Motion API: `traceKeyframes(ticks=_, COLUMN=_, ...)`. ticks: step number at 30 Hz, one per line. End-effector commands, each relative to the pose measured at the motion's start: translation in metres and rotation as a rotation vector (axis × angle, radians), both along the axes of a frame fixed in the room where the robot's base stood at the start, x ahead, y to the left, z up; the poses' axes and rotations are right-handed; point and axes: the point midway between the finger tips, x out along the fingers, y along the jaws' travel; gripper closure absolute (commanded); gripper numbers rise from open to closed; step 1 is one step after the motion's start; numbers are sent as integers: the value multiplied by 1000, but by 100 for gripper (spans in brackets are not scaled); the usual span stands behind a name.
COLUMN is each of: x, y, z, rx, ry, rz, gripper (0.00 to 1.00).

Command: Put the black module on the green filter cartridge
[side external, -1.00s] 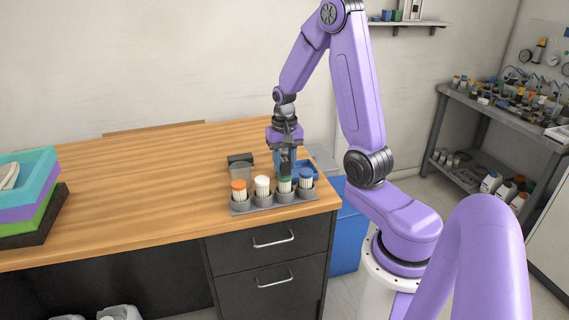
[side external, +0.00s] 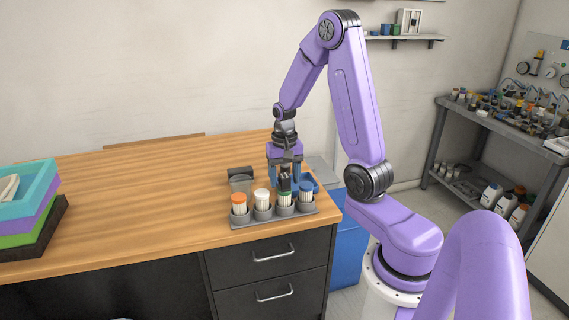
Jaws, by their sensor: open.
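The green filter cartridge (side external: 284,197) stands upright in the grey holder (side external: 262,219), third from the left, its green top partly covered. A small dark block, which looks like the black module (side external: 284,182), sits upright on top of it; the exact contact is too small to make out. My gripper (side external: 285,173) points down just over this cartridge. Its fingers are open, spread to either side of the dark block's upper part.
Cartridges with orange (side external: 239,199), white (side external: 262,198) and blue (side external: 306,191) tops share the holder. Behind them are a clear grey container (side external: 241,184), another black object (side external: 240,172) and a blue bin. Stacked trays (side external: 28,205) stand at the left. The middle tabletop is clear.

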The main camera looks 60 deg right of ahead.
Motion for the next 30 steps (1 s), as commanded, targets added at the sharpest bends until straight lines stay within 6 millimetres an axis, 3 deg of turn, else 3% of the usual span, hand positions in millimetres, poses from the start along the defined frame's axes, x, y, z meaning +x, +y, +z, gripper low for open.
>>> traceKeyframes(ticks=18, x=1, y=0, z=104, rx=-1, ry=-4, rz=0, gripper=39)
traceKeyframes(ticks=26, x=1, y=5, z=119, rx=0, ry=-1, rz=23, gripper=39)
traceKeyframes(ticks=30, x=3, y=28, z=119, rx=-1, ry=-2, rz=134, gripper=39)
